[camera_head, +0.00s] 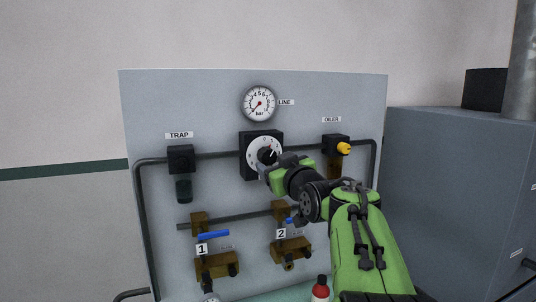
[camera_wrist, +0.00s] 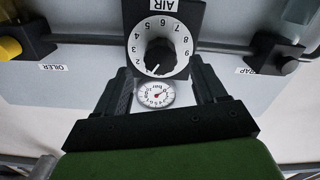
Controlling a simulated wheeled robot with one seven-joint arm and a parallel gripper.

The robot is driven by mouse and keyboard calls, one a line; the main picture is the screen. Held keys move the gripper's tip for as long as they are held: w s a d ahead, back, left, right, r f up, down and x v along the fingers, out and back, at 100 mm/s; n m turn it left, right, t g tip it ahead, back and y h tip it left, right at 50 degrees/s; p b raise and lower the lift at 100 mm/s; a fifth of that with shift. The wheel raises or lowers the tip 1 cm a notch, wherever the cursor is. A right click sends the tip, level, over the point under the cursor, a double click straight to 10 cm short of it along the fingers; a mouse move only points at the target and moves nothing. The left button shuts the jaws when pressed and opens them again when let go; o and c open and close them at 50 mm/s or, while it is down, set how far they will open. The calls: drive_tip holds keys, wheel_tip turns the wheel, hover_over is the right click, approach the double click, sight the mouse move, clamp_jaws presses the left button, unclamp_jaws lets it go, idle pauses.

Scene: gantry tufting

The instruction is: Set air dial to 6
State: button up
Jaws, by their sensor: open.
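The air dial (camera_head: 266,148) is a white numbered face on a black square plate on the grey panel. It shows upside down in the wrist view (camera_wrist: 180,66). Its black knob (camera_wrist: 159,56) has a white pointer mark, aimed at the low numbers, up and right in the head view; the exact number is unclear. My gripper (camera_head: 267,170) is in front of the dial's lower part. In the wrist view my gripper (camera_wrist: 163,74) is open, with its fingers apart on either side below the knob and nothing between them. Contact with the dial cannot be told.
A pressure gauge (camera_head: 259,103) sits above the dial. The trap (camera_head: 181,160) is left and the oiler with a yellow knob (camera_head: 343,149) right. Pipes and brass valves with a blue handle (camera_head: 213,234) lie below. A red-capped bottle (camera_head: 320,289) stands at the bottom.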

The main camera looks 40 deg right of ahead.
sight(269, 158)
drive_tip(key=p+x, duration=0.1)
drive_tip(key=x, duration=0.4)
drive_tip(key=shift+w+d, duration=0.1)
drive_tip(key=shift+w, duration=0.2)
drive_tip(key=shift+s+r, duration=0.1)
drive_tip(key=c, duration=1)
drive_tip(key=shift+c, duration=0.2)
